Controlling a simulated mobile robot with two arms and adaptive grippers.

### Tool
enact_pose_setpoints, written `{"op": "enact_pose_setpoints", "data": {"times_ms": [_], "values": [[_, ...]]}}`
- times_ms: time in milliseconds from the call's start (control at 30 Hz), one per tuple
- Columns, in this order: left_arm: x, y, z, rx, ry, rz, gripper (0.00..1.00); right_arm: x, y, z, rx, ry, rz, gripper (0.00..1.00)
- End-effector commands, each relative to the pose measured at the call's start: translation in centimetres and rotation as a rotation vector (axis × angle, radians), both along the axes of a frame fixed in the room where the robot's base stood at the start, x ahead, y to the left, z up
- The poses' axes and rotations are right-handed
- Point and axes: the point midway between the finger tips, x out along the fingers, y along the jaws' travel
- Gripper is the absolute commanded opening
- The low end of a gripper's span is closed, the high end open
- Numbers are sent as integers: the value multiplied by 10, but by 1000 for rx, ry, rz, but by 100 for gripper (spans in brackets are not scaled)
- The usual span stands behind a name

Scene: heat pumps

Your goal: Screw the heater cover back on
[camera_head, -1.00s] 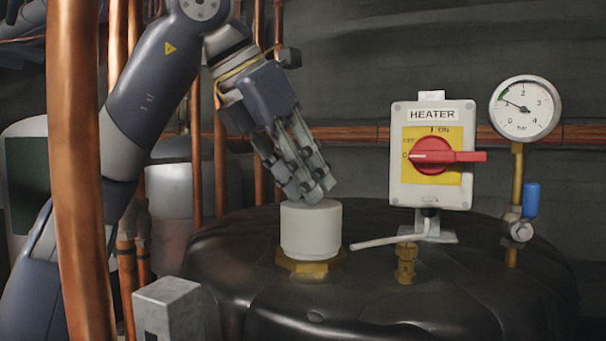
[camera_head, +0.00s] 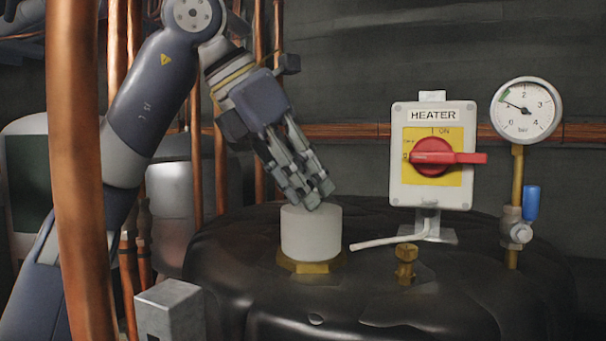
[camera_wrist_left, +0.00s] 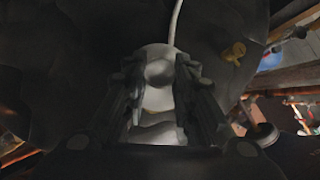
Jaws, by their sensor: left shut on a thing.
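The heater cover (camera_head: 311,232) is a white cylinder, upright on a brass hex fitting (camera_head: 309,264) on top of the black tank. My left gripper (camera_head: 318,196) comes down on its top at a slant from the upper left. In the left wrist view my gripper (camera_wrist_left: 160,88) has its two dark fingers on either side of a pale rounded part of the cover (camera_wrist_left: 160,70), and it is shut on it. The exact contact and the cover's thread are hidden. My right gripper is not in view.
The black tank top (camera_head: 370,292) carries a brass fitting (camera_head: 405,263) and a loose white cable end (camera_head: 385,242). A heater switch box (camera_head: 432,190) and a pressure gauge (camera_head: 526,110) stand to the right. A thick copper pipe (camera_head: 78,190) rises at left.

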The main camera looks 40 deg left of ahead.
Motion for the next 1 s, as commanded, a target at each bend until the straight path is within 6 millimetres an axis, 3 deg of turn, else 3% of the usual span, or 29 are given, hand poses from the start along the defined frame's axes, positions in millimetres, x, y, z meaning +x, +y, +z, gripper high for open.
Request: {"op": "enact_pose_setpoints", "data": {"times_ms": [233,567,600,667,1000], "values": [[1,2,2,-2,0,-135,0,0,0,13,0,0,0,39],[1,2,1,-3,-5,-157,0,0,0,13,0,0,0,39],[1,2,1,-3,-5,-157,34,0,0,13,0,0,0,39],[1,2,1,-3,-5,-157,48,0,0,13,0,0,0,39],[1,2,1,-1,-2,-156,49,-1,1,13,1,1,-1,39]]}}
